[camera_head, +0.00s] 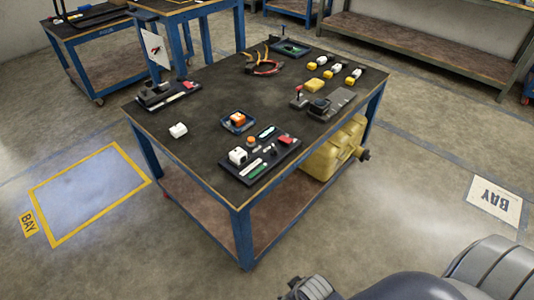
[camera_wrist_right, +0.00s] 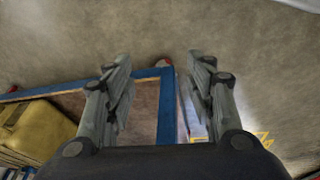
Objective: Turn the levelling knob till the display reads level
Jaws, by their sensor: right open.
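The worktable (camera_head: 205,85) stands ahead with several small devices on its dark top. A levelling knob and a display are too small to make out for certain. A grey plate with a dark block (camera_head: 320,105) sits near the right edge. A dark device with a red part (camera_head: 165,92) sits at the left corner. My right gripper (camera_wrist_right: 162,72) is open and empty in the right wrist view, with floor and a blue table frame (camera_wrist_right: 165,110) below it. Part of it shows at the bottom of the head view (camera_head: 310,289), apart from the table. My left gripper is not in view.
A black tray of small parts (camera_head: 260,174) lies at the near corner, with a small blue tray (camera_head: 225,125) behind it. A yellow tank (camera_head: 325,158) stands on the lower shelf; it also shows in the wrist view (camera_wrist_right: 35,133). Floor before the table is clear.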

